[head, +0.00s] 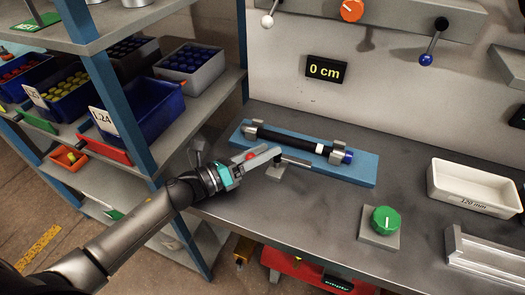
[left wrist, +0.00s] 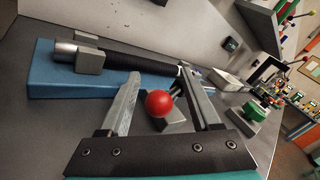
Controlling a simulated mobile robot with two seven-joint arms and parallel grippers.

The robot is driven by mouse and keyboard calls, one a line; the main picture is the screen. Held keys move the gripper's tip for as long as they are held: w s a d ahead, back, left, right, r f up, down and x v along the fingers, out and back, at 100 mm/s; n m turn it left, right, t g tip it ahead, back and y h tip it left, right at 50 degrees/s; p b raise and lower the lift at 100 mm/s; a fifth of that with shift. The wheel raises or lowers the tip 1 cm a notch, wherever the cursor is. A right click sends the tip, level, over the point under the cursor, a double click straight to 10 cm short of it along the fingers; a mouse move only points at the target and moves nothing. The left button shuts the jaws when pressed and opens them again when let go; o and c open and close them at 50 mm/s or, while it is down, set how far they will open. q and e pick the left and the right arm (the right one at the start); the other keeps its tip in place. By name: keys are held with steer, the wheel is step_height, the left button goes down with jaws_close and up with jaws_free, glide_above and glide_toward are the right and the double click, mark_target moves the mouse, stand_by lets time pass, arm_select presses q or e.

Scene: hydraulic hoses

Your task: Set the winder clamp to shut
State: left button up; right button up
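My left gripper (head: 272,154) reaches over the bench's front left. In the left wrist view its two fingers (left wrist: 164,88) stand apart, with a red ball knob (left wrist: 159,103) between them and a gap on each side. The red knob (head: 250,155) is partly covered by the fingers in the head view. It seems to belong to a lever on a small grey base (head: 279,172), taken as the winder clamp; its setting cannot be told. Behind it a black hose (head: 290,140) lies in grey holders on a blue board (head: 357,168). My right gripper is not in view.
A green knob (head: 385,219), a white bin (head: 473,188) and a grey metal channel (head: 485,252) are on the bench's right. A wall display (head: 326,71) reads 0 cm. Wall levers hang above. A shelf with bins (head: 143,105) stands left. Bare bench lies between board and green knob.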

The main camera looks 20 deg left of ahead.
arm_select(q)
steer(key=shift+f, duration=0.1)
jaws_close()
steer(key=shift+s, duration=0.1)
